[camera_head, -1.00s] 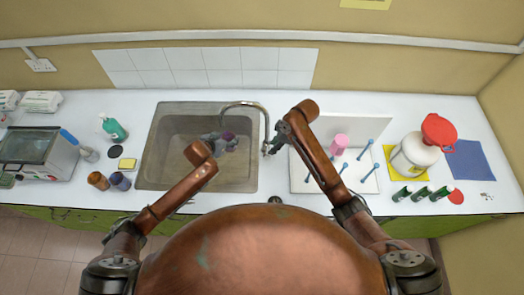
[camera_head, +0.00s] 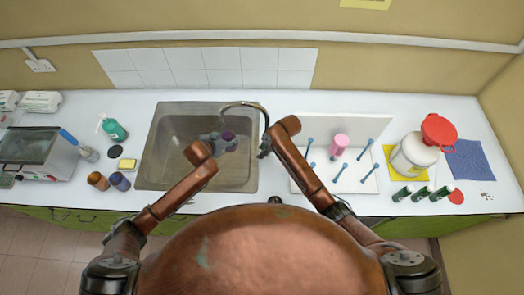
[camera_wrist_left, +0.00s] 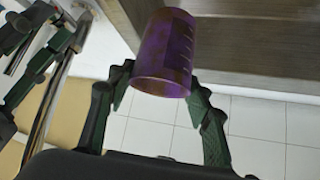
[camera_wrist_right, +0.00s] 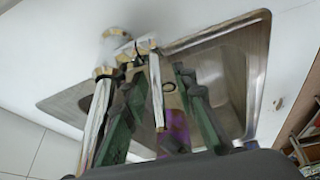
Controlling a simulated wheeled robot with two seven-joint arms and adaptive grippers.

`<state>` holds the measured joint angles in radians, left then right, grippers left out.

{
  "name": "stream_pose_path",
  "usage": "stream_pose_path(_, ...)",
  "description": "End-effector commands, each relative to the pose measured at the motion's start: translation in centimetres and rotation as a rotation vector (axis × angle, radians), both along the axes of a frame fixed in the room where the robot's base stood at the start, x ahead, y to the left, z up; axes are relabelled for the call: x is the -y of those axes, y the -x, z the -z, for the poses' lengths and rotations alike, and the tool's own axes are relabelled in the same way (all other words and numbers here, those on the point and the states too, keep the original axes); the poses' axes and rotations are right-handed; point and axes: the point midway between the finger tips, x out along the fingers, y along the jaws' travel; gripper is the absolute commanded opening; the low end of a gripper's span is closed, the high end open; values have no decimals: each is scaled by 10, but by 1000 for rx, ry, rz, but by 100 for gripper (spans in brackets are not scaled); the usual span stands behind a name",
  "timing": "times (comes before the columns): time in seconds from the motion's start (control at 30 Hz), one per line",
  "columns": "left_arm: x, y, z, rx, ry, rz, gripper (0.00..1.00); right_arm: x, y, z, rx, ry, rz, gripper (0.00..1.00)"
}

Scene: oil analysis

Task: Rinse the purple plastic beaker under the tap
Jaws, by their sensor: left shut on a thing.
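The purple beaker (camera_head: 229,136) is inside the sink (camera_head: 160,176), below the curved spout of the tap (camera_head: 243,104). My left gripper (camera_head: 213,139) is shut on it. In the left wrist view the beaker (camera_wrist_left: 167,52) sits between the two green fingers (camera_wrist_left: 160,90), with graduation marks on its side. I cannot make out a water stream. My right gripper (camera_head: 264,149) is at the tap's base, right of the sink. In the right wrist view its fingers (camera_wrist_right: 160,100) are apart, with the metal tap (camera_wrist_right: 155,85) between or close to them. Contact is unclear.
Right of the sink is a white rack (camera_head: 356,128) with blue pegs and a pink cylinder (camera_head: 340,142). A white jug with a red funnel (camera_head: 438,130) stands farther right. Left of the sink are a green bottle (camera_head: 115,130) and a sponge (camera_head: 127,165).

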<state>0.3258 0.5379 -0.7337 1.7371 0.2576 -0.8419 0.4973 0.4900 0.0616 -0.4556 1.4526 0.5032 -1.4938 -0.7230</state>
Motion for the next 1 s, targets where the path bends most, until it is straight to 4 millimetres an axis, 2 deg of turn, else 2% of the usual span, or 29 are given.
stream_pose_path(0.3, 0, 0, 0, 0, 0, 0, 25, -1, 0, 2, 0, 0, 0, 25)
stream_pose_path(0.67, 0, 0, 0, 0, 0, 0, 25, -1, 0, 2, 0, 0, 0, 0)
stream_pose_path(1.0, 0, 0, 0, 0, 0, 0, 25, -1, 0, 2, 0, 0, 0, 0)
